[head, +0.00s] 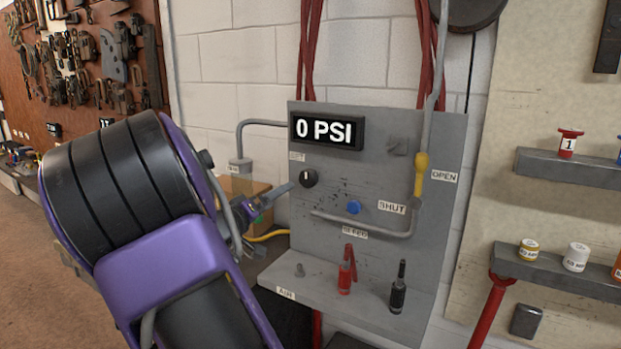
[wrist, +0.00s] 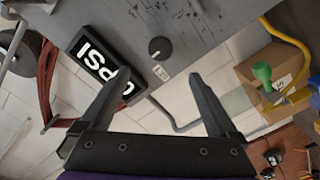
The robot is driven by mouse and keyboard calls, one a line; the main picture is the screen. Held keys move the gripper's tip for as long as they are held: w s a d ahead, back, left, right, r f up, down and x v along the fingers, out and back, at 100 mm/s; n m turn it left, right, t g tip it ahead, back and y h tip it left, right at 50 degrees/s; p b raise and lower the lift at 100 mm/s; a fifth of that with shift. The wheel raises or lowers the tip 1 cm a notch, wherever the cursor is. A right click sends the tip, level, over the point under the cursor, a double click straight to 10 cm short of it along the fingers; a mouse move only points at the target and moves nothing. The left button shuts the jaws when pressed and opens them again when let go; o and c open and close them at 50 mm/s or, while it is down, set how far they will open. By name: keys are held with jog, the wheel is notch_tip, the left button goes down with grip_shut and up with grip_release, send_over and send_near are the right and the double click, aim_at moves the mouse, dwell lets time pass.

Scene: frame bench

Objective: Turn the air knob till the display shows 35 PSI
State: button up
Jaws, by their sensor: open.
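The grey panel (head: 375,150) carries a display (head: 327,131) reading 0 PSI. Below its left end is a round black knob (head: 309,178) with a white mark pointing up and a small label above it. In the wrist view, the knob (wrist: 160,49) lies beyond the fingertips, roughly centred between them, and the display (wrist: 105,62) is partly covered by the left finger. My gripper (wrist: 158,75) is open and empty. In the head view, my gripper (head: 276,194) is just left of the knob, apart from it; my arm hides part of it.
A blue button (head: 354,207) labelled BLEED and a yellow-handled lever (head: 421,176) by OPEN and SHUT labels are right of the knob. The panel's ledge (head: 365,312) holds red and black tools. A cardboard box (wrist: 270,75) and grey pipe (wrist: 180,122) are near my gripper.

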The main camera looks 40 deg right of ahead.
aim_at(306, 180)
jog(key=x, duration=1.5)
jog(key=shift+w+d, duration=0.15)
jog(key=c, duration=1.4)
jog(key=shift+o, duration=0.2)
